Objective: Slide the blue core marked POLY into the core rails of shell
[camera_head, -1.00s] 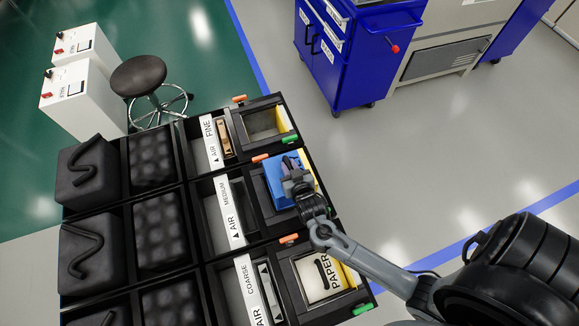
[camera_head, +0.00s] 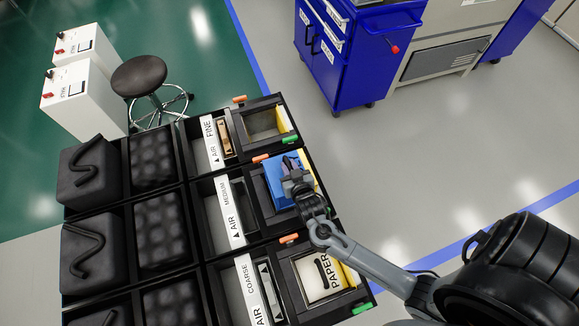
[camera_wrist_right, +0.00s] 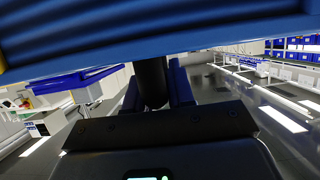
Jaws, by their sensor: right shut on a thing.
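The blue core (camera_head: 274,176) sits in the black frame of the middle-row shell (camera_head: 257,190). Any POLY mark is not readable, and the rails are hidden under the core. My right gripper (camera_head: 296,182) is shut on the core from the right side. In the right wrist view the ribbed blue underside or face of the core (camera_wrist_right: 150,36) fills the top, above my gripper body. How deep the core sits cannot be told. My left gripper is not in view.
Beside the core are a MEDIUM AIR panel (camera_head: 231,212) and an orange tab (camera_head: 261,158). The FINE opening (camera_head: 263,122) is behind; a PAPER core (camera_head: 318,278) sits in front. A blue cabinet (camera_head: 345,70) stands farther back, with open floor to the right.

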